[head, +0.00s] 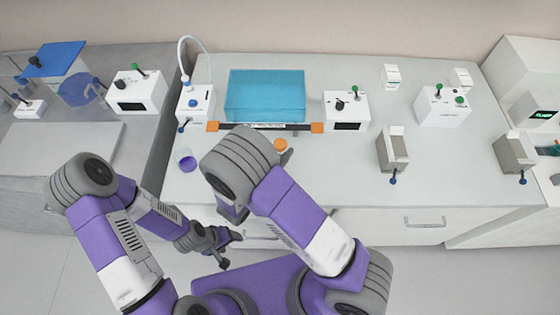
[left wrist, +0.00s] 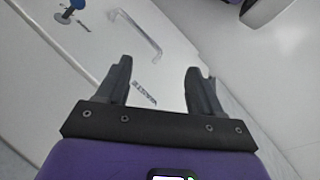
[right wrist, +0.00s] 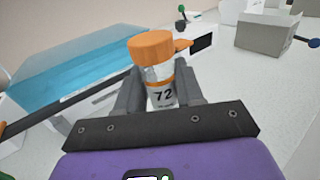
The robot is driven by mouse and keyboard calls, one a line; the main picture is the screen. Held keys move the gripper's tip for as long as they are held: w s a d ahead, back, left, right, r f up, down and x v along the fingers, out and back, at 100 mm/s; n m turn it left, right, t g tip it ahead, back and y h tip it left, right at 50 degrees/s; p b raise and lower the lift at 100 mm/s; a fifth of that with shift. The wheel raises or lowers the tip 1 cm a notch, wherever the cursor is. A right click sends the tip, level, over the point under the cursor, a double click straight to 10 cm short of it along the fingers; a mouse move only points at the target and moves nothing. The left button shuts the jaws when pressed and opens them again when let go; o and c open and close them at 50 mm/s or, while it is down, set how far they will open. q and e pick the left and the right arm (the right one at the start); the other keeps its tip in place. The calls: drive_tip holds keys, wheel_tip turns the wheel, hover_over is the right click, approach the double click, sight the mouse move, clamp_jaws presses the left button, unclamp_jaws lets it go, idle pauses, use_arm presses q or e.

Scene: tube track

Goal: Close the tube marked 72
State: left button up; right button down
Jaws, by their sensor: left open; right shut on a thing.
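The tube marked 72 (right wrist: 161,93) is clear, with an orange cap (right wrist: 152,47) on top and an orange band lower down. A small orange tab sticks out at the cap's right side. I cannot tell whether the cap is fully pressed down. My right gripper (right wrist: 160,88) is shut on the tube's body and holds it roughly upright. In the head view the orange cap (head: 280,145) shows beside my right arm, which hides the rest of the tube. My left gripper (head: 230,248) is open and empty, low in front of the bench, and it also shows in the left wrist view (left wrist: 162,75).
A blue transparent bin (head: 264,95) stands at the back behind a dark bar (head: 262,126) with orange ends. White devices with knobs (head: 346,110) stand to its right. A purple-bottomed cup (head: 187,160) stands at left.

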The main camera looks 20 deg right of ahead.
drive_tip(key=shift+f, duration=0.15)
drive_tip(key=shift+f+b, duration=0.5)
drive_tip(key=shift+f, duration=1.3)
drive_tip(key=shift+f, duration=0.15)
drive_tip(key=c, duration=0.7)
unclamp_jaws()
